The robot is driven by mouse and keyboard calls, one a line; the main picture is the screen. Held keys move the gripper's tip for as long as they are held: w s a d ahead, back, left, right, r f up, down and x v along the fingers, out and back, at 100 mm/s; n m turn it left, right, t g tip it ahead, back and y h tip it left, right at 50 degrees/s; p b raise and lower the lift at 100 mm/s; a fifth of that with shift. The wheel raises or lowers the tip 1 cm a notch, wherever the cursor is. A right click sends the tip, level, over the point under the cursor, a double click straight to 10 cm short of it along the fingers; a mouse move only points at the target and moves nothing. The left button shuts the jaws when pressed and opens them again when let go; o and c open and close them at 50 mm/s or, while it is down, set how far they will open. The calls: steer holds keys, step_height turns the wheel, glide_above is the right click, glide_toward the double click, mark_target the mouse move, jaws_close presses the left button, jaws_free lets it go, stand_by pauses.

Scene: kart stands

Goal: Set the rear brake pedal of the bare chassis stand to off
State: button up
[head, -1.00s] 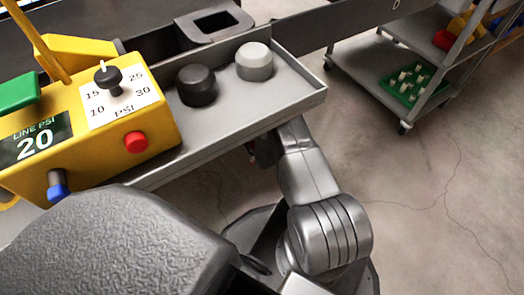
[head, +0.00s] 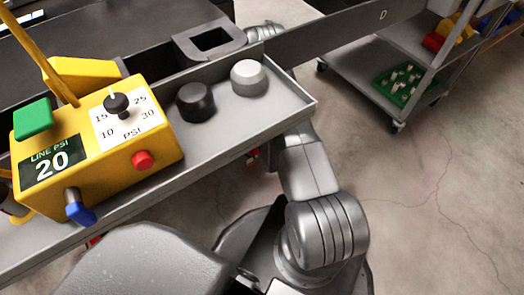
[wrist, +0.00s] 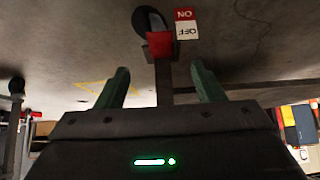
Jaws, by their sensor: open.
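In the wrist view, which looks upside down, my gripper (wrist: 160,66) has its two green fingers apart. Beyond and between the fingertips is a red block (wrist: 159,45) on a grey bar, with a rounded black part (wrist: 148,20) by it, which looks like the pedal. A red ON and white OFF label (wrist: 187,24) is beside it. I cannot tell whether a finger touches it or which setting it has. In the head view, my arm reaches under the stand's grey tray (head: 240,130), and the gripper and pedal are hidden.
A yellow PSI box (head: 75,135) with a green button, red button and blue lever sits on the tray beside a black knob (head: 196,102) and a grey knob (head: 249,78). A shelf cart (head: 385,85) stands at the upper right. Floor at right is clear.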

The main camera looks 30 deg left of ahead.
mark_target(256, 153)
steer(key=shift+v, duration=1.5)
steer(key=shift+f, duration=0.1)
steer(key=b+x, duration=0.4)
steer(key=x, duration=1)
steer(key=shift+d, duration=0.1)
